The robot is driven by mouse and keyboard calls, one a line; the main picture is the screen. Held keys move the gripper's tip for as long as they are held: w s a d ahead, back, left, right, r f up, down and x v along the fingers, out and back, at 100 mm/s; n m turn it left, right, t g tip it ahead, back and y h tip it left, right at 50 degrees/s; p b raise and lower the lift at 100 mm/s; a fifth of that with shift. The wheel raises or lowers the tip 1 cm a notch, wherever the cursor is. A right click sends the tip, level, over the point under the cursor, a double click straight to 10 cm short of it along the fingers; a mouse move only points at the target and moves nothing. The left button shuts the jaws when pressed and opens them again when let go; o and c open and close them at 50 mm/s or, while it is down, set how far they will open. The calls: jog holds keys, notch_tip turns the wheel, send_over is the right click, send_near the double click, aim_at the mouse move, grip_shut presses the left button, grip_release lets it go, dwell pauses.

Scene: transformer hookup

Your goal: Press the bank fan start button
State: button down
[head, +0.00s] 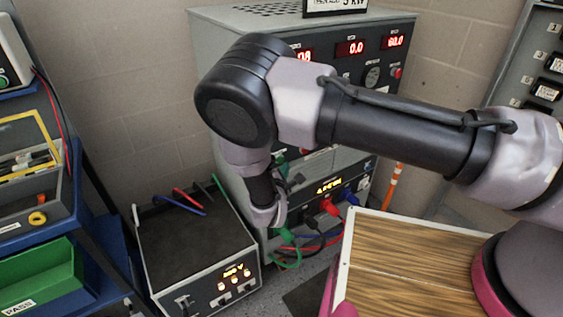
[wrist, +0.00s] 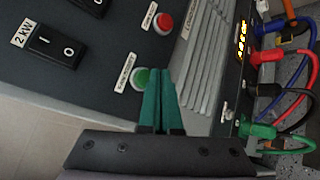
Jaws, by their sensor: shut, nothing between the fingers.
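In the wrist view a round green button (wrist: 141,79) sits on a dark panel, with a small label beside it that is too small to read for sure. My gripper (wrist: 162,72) has green fingers, closed together and empty. The fingertips are just right of the green button in the picture and partly overlap its edge. I cannot tell whether they touch the panel. In the head view the load bank cabinet (head: 220,42) stands behind my arm, which hides much of its front, including the button area.
A red button (wrist: 164,22) and a 2 kW rocker switch (wrist: 57,47) share the panel. Coloured cables with plugs (head: 328,207) come out of a lower unit. A black-topped instrument (head: 190,245) stands left of the cabinet, and a wooden-topped surface (head: 405,262) is at right.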

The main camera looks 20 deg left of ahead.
jog(key=shift+w+a, duration=0.1)
jog(key=shift+w+a, duration=0.2)
jog(key=shift+w+a, duration=0.3)
jog(key=shift+a, duration=0.05)
dwell(0.7)
jog(key=shift+s+d, duration=0.6)
jog(key=shift+d, duration=0.1)
jog(key=s+d, duration=0.4)
jog(key=shift+d, duration=0.3)
dwell(0.8)
